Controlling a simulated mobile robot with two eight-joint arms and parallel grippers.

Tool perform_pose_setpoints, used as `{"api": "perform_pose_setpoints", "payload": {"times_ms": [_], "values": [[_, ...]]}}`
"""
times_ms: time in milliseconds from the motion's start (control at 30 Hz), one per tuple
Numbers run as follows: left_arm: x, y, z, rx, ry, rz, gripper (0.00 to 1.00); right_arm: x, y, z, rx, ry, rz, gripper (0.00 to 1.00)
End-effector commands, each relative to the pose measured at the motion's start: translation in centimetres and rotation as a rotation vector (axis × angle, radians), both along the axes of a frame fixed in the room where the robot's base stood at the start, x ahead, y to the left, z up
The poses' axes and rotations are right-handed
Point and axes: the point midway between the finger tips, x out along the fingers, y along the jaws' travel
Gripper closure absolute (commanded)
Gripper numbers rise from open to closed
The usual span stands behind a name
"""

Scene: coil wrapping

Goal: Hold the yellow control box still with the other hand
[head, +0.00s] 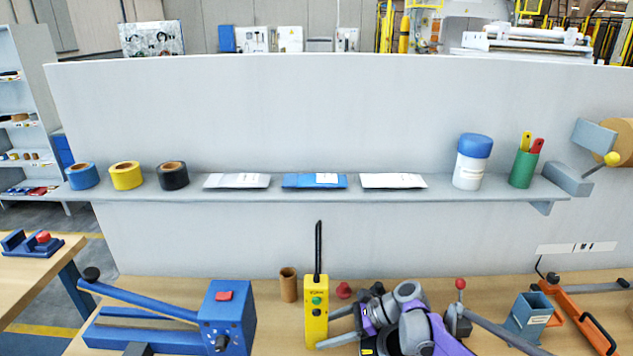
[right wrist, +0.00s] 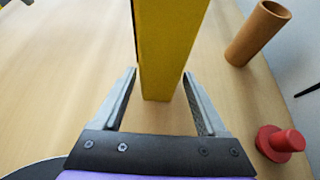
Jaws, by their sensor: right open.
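The yellow control box (head: 316,312) stands upright on the workbench in the head view, with a green and a red button and a black cable rising from its top. In the right wrist view the yellow box (right wrist: 165,45) rises ahead, its lower end between the finger lines. My right gripper (head: 325,330) reaches the box from the right; it also shows in the right wrist view (right wrist: 160,75). Its two fingers are apart, one toward each side of the box, and are not closed on it. My left gripper is not in view.
A brown tube (head: 288,285) and a red knob (head: 344,290) stand close by on the bench. A blue lever tool (head: 226,318) is at left, a blue-grey holder (head: 528,316) and orange tool (head: 580,318) at right. A shelf (head: 330,197) runs above.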

Motion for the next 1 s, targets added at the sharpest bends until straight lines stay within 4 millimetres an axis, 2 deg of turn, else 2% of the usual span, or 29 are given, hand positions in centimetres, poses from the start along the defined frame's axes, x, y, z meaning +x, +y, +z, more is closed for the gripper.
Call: {"api": "perform_pose_setpoints", "payload": {"times_ms": [200,533,567,833,1000], "values": [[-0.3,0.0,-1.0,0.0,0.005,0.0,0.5,-0.1,1.4,-0.9,0.0,0.0,0.001,0.25],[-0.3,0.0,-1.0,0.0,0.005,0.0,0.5,0.0,1.6,-0.9,0.0,0.0,0.0,0.25],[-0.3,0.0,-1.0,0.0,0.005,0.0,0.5,0.0,1.6,-0.9,0.0,0.0,0.0,0.27],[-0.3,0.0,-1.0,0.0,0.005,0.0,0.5,0.0,1.6,-0.9,0.0,0.0,0.0,0.75],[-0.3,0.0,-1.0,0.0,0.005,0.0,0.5,0.0,1.6,-0.9,-0.001,0.0,0.0,0.76]]}}
